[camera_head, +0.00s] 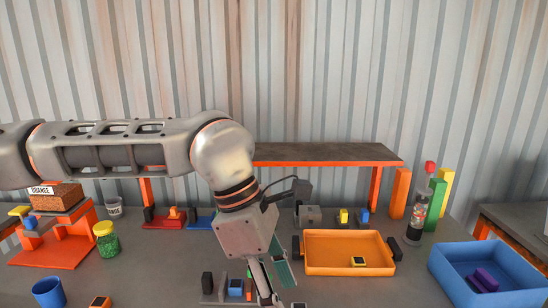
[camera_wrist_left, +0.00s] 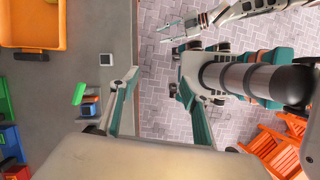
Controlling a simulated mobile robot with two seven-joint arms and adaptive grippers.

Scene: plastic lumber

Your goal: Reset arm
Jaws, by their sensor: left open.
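My left arm (camera_head: 110,148) reaches in from the left across the head view. It bends down at the elbow to my left gripper (camera_head: 277,288) at the bottom middle. The left gripper is open and empty, its fingers pointing down near the table's front edge. In the left wrist view its two teal-padded fingers (camera_wrist_left: 158,82) stand well apart, over the table edge and the paved floor. My right gripper (camera_wrist_left: 180,36) shows small at the top of that view; its jaw state is unclear.
An orange tray (camera_head: 349,268) stands right of the left gripper, with a blue bin (camera_head: 488,272) further right. A green-filled jar (camera_head: 106,240) and orange stand (camera_head: 55,250) are at left. A raised shelf (camera_head: 325,153) spans behind. Small blocks lie below the gripper.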

